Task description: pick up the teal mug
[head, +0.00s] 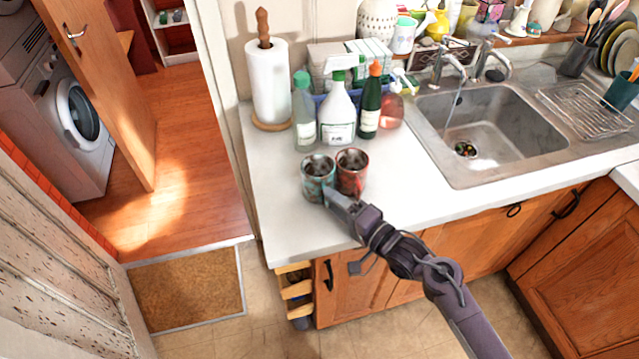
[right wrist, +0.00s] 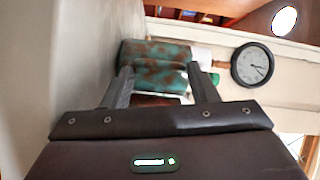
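The teal mug (head: 317,180), mottled with rusty brown, stands upright near the left end of the white counter. A similar red mug (head: 351,172) stands right beside it. My right gripper (head: 332,196) is at the front right of the teal mug, close to its lower side; I cannot tell whether it touches. In the right wrist view, the gripper (right wrist: 160,72) has its fingers spread apart, with the teal mug (right wrist: 157,54) appearing sideways just beyond and between them. Nothing is clearly held. My left gripper is not in view.
Behind the mugs stand a clear bottle (head: 304,115), a white spray bottle (head: 337,118), a dark green bottle (head: 370,108) and a paper towel roll (head: 268,85). The sink (head: 490,130) lies to the right. The counter (head: 285,220) is clear at the front left.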

